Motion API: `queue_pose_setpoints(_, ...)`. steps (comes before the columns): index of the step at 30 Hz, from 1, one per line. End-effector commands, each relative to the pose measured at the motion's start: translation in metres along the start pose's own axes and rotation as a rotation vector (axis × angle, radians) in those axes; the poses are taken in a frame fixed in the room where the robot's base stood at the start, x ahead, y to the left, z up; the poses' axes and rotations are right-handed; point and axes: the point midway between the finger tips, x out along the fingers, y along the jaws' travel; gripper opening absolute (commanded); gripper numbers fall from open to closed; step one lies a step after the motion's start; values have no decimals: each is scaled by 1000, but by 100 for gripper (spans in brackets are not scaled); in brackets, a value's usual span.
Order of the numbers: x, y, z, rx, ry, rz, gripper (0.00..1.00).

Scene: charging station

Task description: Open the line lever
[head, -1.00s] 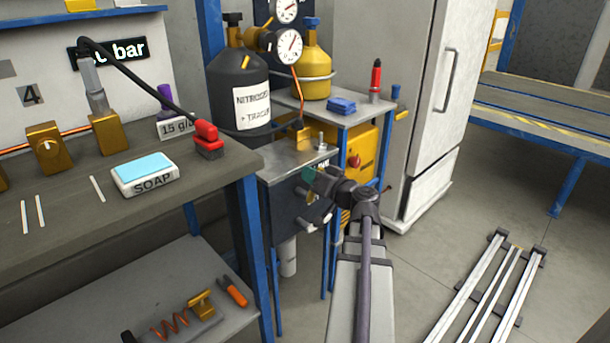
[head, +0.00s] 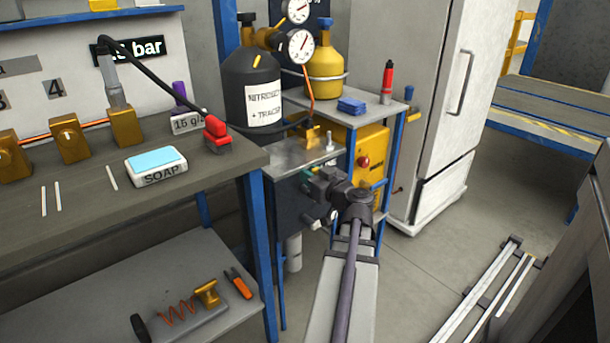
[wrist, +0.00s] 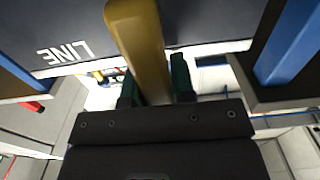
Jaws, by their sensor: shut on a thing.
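The line lever (wrist: 140,45) is a thick yellow bar in the wrist view. It runs from the top edge down between my gripper's fingers, beside a dark panel (wrist: 200,22) with an upside-down "LINE" label (wrist: 67,53). My gripper (wrist: 156,84) is shut on the lever, with one dark green finger on each side of it. In the head view my gripper (head: 308,174) is at the front of the dark cabinet (head: 288,200) under the metal top. The lever is hidden there behind the gripper and wrist.
The workbench (head: 90,205) with a soap box (head: 157,166) and a red clamp (head: 217,133) stands to the left. A black nitrogen cylinder (head: 250,75) is behind the cabinet. A blue post (wrist: 290,45) is close on the right in the wrist view.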

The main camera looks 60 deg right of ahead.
Motion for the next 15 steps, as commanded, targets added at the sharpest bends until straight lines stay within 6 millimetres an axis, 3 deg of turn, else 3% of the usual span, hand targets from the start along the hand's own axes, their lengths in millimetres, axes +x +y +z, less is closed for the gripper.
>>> queue_pose_setpoints(8, 0, -1, 1, -7, -3, -2, 0)
queue_pose_setpoints(9, 0, -1, 1, -6, -3, -1, 27)
queue_pose_setpoints(15, 0, -1, 0, -4, -1, -1, 46)
